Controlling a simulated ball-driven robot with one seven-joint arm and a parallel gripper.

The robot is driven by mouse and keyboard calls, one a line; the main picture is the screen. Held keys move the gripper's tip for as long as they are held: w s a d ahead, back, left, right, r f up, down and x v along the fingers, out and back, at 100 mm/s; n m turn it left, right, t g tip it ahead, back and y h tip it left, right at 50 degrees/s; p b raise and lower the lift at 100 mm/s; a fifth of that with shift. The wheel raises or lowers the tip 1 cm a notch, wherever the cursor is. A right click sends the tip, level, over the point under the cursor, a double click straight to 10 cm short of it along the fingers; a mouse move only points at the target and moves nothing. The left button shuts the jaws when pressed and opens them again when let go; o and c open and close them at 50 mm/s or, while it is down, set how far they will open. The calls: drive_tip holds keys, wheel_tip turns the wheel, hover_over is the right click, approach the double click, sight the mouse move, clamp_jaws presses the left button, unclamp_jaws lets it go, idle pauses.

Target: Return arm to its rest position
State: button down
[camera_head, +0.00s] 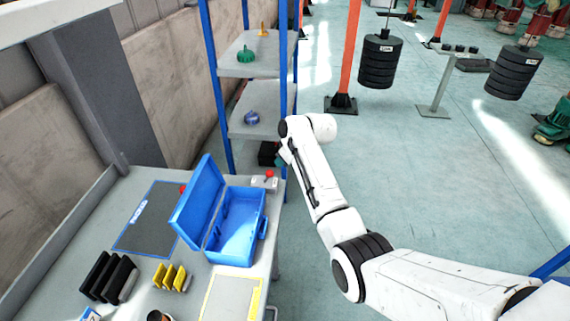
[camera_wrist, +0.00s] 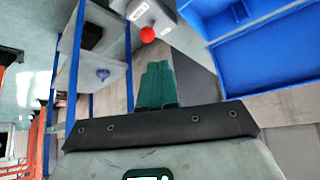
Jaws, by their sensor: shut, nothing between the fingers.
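My gripper (camera_wrist: 158,66) shows in the wrist view as two green fingers lying side by side, shut with nothing between them. In the head view my white arm reaches up from the lower right, and its wrist is beside the right edge of the workbench (camera_head: 182,302). The gripper is mostly hidden behind the wrist there; only a bit of green shows. The grey box with the red button (camera_head: 269,175) is just left of the wrist. It also shows above the fingers in the wrist view (camera_wrist: 147,34).
An open, empty-looking blue toolbox (camera_head: 236,228) stands on the bench, with black and yellow blocks nearby. A blue-posted shelf (camera_head: 255,68) holds a green, an orange and a blue part. Black weights (camera_head: 380,62) hang beyond.

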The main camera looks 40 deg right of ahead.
idle(0.6)
drive_tip(key=s+a+f+g+b, duration=0.1)
drive_tip(key=s+a+f+g, duration=0.1)
drive_tip(key=s+a+f, duration=0.6)
drive_tip(key=s+a+f+g+b, duration=0.1)
drive_tip(key=s+a+f+b, duration=0.1)
drive_tip(key=s+a+f, duration=0.6)
drive_tip(key=s+a+r+m+g+b, duration=0.1)
drive_tip(key=s+a, duration=0.1)
drive_tip(key=s, duration=1)
drive_tip(key=s+a+r+g+h+b, duration=0.1)
drive_tip(key=s+a+g, duration=0.1)
drive_tip(key=s, duration=1.1)
drive_tip(key=shift+a+r+m, duration=0.2)
drive_tip(key=shift+r+m, duration=0.15)
drive_tip(key=shift+m, duration=0.05)
